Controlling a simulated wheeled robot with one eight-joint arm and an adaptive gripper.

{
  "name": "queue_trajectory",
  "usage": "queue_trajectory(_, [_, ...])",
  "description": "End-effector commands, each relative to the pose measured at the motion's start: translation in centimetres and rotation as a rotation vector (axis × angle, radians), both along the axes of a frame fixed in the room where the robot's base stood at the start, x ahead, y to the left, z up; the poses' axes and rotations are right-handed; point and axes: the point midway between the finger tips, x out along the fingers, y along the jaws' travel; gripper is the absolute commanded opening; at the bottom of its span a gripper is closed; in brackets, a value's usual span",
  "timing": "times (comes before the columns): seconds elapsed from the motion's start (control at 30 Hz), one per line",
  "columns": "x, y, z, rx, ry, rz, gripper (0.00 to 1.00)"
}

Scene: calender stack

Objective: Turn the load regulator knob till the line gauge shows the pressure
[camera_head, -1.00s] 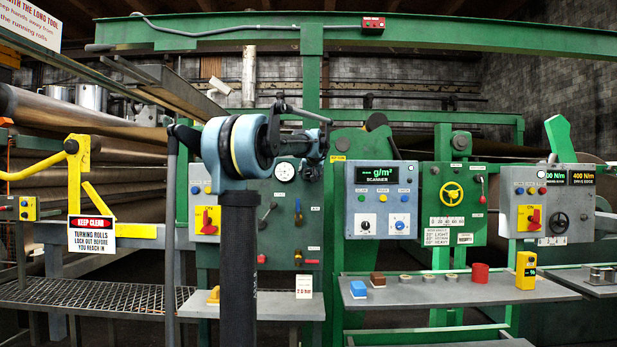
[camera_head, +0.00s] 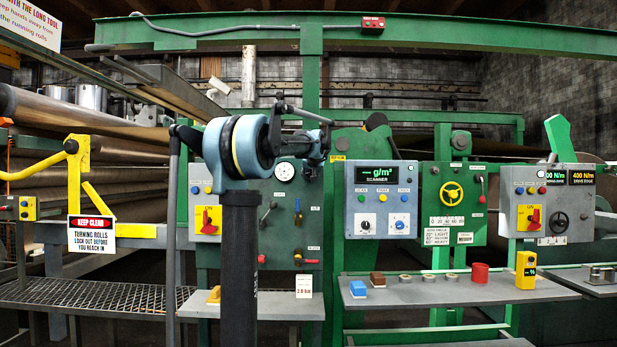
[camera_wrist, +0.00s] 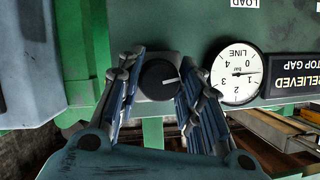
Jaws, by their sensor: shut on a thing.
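The pointer mark points to the right. My gripper (camera_wrist: 158,88) has its two fingers on either side of the knob and is shut on it. The line gauge (camera_wrist: 237,75) has a white face and shows upside down right of the knob. Its needle points right, near the 1; the exact reading is hard to tell. In the head view my arm hides the knob, and the gauge (camera_head: 285,172) shows small.
A small card (camera_head: 304,286) with red figures, seemingly 2.0 bar, stands on the shelf below the panel. A black RELIEVED / STOP GAP plate (camera_wrist: 292,76) is beside the gauge. A red-and-yellow switch (camera_head: 207,219) is left of my arm. A scanner box (camera_head: 381,200) is to the right.

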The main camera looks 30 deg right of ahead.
Motion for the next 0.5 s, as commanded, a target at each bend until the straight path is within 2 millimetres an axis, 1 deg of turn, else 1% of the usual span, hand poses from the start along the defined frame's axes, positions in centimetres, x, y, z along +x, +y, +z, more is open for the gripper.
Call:
queue_trajectory(0.27, [0.05, 0.02, -0.01, 0.159, -0.097, 0.002, 0.10])
queue_trajectory(0.5, [-0.01, -0.02, -0.05, 0.351, -0.214, 0.002, 0.10])
